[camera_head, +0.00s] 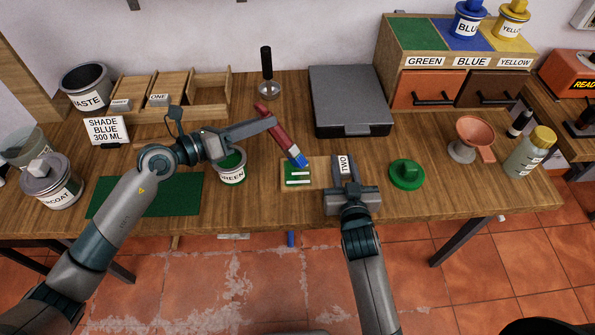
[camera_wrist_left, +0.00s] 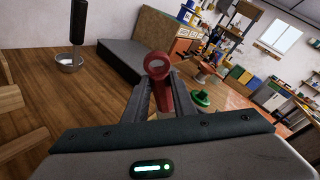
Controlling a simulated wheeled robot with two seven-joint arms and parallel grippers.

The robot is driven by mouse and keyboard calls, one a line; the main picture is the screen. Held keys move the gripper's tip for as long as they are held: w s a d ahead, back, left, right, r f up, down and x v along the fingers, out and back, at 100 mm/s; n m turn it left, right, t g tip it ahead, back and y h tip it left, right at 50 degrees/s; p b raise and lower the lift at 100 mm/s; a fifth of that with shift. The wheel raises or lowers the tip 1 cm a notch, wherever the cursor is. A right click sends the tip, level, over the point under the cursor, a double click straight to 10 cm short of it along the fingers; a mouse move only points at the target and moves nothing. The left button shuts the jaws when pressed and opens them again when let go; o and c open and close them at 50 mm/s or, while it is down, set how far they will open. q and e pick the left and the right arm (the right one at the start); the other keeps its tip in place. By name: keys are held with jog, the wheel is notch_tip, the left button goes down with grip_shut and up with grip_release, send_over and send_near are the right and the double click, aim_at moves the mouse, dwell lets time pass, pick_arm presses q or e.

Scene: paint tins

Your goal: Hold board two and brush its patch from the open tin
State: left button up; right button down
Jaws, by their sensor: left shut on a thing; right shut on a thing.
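Board two (camera_head: 319,166) lies flat near the table's front edge, its TWO label at the right and a green patch with white bars (camera_head: 297,175) at the left. My right gripper (camera_head: 344,168) is shut on the board's right part, beside the label. My left gripper (camera_head: 268,123) is shut on the red-handled brush (camera_head: 273,121); in the left wrist view the red handle end (camera_wrist_left: 157,75) shows between the fingers. The brush slants down right, its blue tip (camera_head: 299,159) over the patch's upper edge; contact cannot be told.
A green lid (camera_head: 406,177) lies right of the board. A grey case (camera_head: 349,101) lies behind. A funnel (camera_head: 474,137) and a yellow-capped jar (camera_head: 531,152) stand at right. A green mat (camera_head: 185,195), a topcoat tin (camera_head: 52,184) and a waste pot (camera_head: 87,89) are at left.

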aim_at(278, 134)
pick_arm(q)
jog(key=shift+f, duration=0.5)
jog(key=shift+f, duration=0.3)
jog(key=w+d, duration=0.1)
jog(key=w, duration=0.2)
jog(key=shift+d, duration=0.4)
jog(key=shift+s, duration=0.1)
dwell(0.6)
jog(key=shift+s, duration=1.3)
jog(key=shift+s+f, duration=0.15)
jog(key=shift+s, duration=1.2)
